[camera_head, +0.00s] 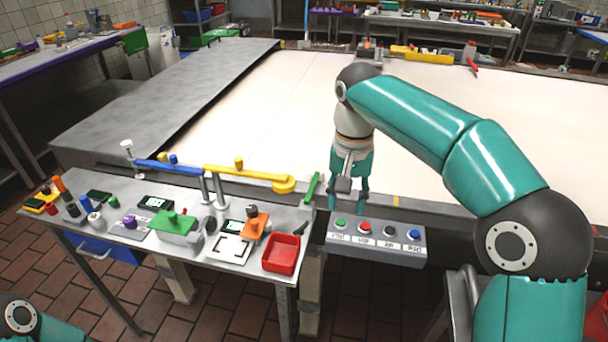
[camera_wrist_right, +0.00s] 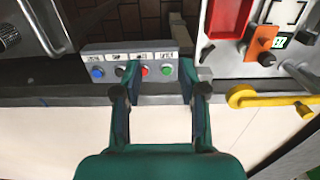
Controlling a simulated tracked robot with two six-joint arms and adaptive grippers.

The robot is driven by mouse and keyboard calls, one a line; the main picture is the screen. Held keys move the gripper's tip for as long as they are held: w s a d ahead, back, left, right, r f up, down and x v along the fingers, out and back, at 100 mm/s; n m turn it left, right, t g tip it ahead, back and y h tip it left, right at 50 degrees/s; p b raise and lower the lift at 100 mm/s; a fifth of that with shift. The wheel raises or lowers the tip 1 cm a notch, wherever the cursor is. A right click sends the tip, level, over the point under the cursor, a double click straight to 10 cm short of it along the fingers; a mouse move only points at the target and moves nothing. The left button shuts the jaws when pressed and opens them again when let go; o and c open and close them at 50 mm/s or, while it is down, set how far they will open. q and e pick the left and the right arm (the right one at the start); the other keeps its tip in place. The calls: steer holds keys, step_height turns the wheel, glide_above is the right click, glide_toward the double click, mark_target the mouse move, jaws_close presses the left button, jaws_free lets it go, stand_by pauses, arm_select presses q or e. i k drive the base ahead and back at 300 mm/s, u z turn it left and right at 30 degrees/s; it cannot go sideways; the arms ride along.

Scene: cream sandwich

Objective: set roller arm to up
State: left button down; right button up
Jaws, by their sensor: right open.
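A grey button box (camera_head: 372,248) with green (camera_head: 341,223), red (camera_head: 365,227), dark (camera_head: 389,231) and blue (camera_head: 414,235) buttons sits at the front edge of the pale belt. My right gripper (camera_head: 348,203) is open and points down just behind the box. In the right wrist view, the open fingers (camera_wrist_right: 160,70) lie in front of the box (camera_wrist_right: 128,53), over its red and green buttons. The button labels are too small to read surely. A yellow arm (camera_head: 245,174) on a post lies about level; I cannot tell whether it is the roller arm. My left gripper is out of view.
A blue arm (camera_head: 166,168) and a green lever (camera_head: 311,188) stand by the belt (camera_head: 270,110). The metal table (camera_head: 190,258) holds a red tray (camera_head: 281,254), an orange block (camera_head: 255,226) and a green block (camera_head: 174,227). The belt is largely clear.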

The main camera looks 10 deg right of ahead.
mark_target(317, 177)
steer(key=i, duration=0.85)
steer(key=z, duration=0.05)
